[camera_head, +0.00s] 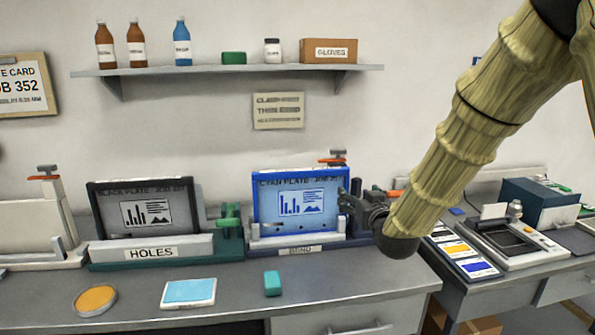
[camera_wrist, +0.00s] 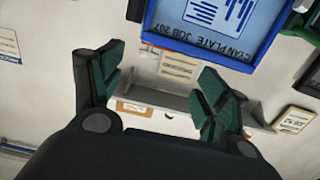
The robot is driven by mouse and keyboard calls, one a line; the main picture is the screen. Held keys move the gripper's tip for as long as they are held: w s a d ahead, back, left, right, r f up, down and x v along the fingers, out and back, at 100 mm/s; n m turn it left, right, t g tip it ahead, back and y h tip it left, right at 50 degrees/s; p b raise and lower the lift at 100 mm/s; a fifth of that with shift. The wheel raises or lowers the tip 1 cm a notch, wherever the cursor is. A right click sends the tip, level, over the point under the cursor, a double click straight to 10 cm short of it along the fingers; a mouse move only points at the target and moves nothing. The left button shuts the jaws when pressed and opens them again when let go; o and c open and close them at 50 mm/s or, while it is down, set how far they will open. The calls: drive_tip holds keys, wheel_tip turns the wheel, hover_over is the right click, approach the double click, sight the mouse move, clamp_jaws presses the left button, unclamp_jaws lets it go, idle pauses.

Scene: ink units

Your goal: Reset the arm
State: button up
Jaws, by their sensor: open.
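My gripper (camera_wrist: 160,95) is open, with nothing between its two dark green finger pads in the wrist view. In the head view my arm reaches down from the upper right, and my gripper (camera_head: 358,208) is at the right edge of the blue-framed cyan plate (camera_head: 262,222). I cannot tell whether it touches the frame. The cyan plate stands upright in a holder labelled BEND (camera_head: 300,251). It also shows upside down at the top of the wrist view (camera_wrist: 205,58). The black-framed plate (camera_head: 108,218) stands upright in the HOLES holder (camera_head: 150,252) to the left.
A teal block (camera_head: 272,283), a light blue pad (camera_head: 188,292) and a round orange pad (camera_head: 95,300) lie on the grey bench (camera_head: 330,281). A shelf (camera_head: 215,70) with bottles and boxes is above. A device (camera_head: 515,243) and colour cards (camera_head: 460,250) are at right.

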drive_tip(key=s+d+f+g+h, duration=0.1)
drive_tip(key=s+f+g, duration=0.35)
drive_tip(key=f, duration=0.75)
drive_tip(key=s+d+f+m+g, duration=0.1)
drive_tip(key=s+f, duration=0.6)
drive_tip(key=f, duration=0.5)
drive_tip(key=s+d+f+g+h, duration=0.1)
drive_tip(key=s+f+g, duration=0.35)
drive_tip(key=f, duration=0.75)
drive_tip(key=s+d+f+g, duration=0.1)
drive_tip(key=s+f, duration=0.5)
drive_tip(key=s, duration=0.6)
drive_tip(key=s+d+f+g, duration=0.1)
drive_tip(key=s+f+g, duration=0.2)
drive_tip(key=s+f, duration=0.4)
drive_tip(key=s+d+f+m+g, duration=0.1)
drive_tip(key=s+f+g, duration=0.2)
drive_tip(key=s, duration=1.6)
wheel_tip(320, 180, down, 4)
drive_tip(key=shift+s+r+h, duration=0.15)
drive_tip(key=shift+r+h, duration=0.1)
drive_tip(key=shift+h, duration=0.05)
